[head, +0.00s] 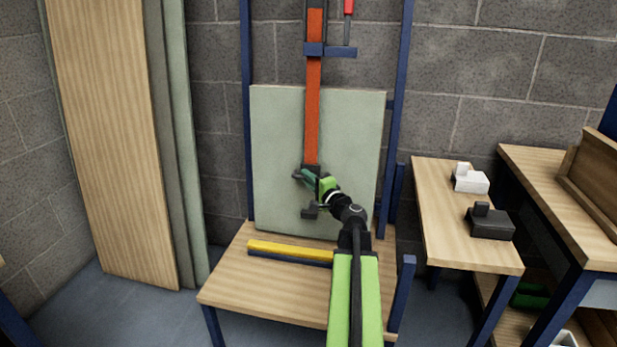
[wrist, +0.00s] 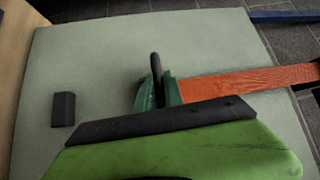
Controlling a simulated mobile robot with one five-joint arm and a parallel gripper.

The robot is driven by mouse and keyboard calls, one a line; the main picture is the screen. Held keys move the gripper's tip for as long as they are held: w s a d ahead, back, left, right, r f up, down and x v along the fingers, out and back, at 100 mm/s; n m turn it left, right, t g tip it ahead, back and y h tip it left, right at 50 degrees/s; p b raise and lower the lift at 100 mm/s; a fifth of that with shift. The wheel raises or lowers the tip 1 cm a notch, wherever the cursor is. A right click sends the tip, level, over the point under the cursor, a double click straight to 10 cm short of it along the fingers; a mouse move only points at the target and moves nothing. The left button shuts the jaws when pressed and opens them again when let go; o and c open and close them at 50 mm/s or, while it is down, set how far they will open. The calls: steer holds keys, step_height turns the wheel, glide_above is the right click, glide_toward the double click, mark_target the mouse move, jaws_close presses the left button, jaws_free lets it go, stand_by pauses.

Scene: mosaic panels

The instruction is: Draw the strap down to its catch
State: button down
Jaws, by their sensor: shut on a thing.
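The orange strap (head: 313,95) hangs down in front of the pale green panel (head: 275,140) from a blue bracket above. A dark end piece (head: 314,169) is at its lower end. My gripper (head: 307,176) is shut on this dark end piece. In the wrist view the green fingers (wrist: 158,92) close around the dark bar (wrist: 155,64), and the strap (wrist: 250,82) runs off to the right. A small dark block (head: 309,211), seemingly the catch, sits on the panel a little below my gripper, apart from it. It also shows in the wrist view (wrist: 63,109), left of the fingers.
The panel stands on a wooden bench (head: 270,292) with a yellow bar (head: 289,249) across it, between blue posts (head: 248,110). Tall boards (head: 115,140) lean at left. A side table (head: 465,245) at right holds a white block (head: 470,180) and a dark block (head: 491,222).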

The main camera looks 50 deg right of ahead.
steer(key=f+b, duration=0.3)
steer(key=f, duration=0.1)
steer(key=a+f+b, duration=0.1)
steer(key=f+b, duration=0.2)
steer(key=f, duration=0.1)
steer(key=s+f+b, duration=0.1)
steer(key=f+b, duration=0.2)
steer(key=f, duration=0.1)
steer(key=shift+a, duration=0.15)
steer(key=c, duration=1.6)
jaws_free()
steer(key=shift+f, duration=0.1)
steer(key=shift+o, duration=0.7)
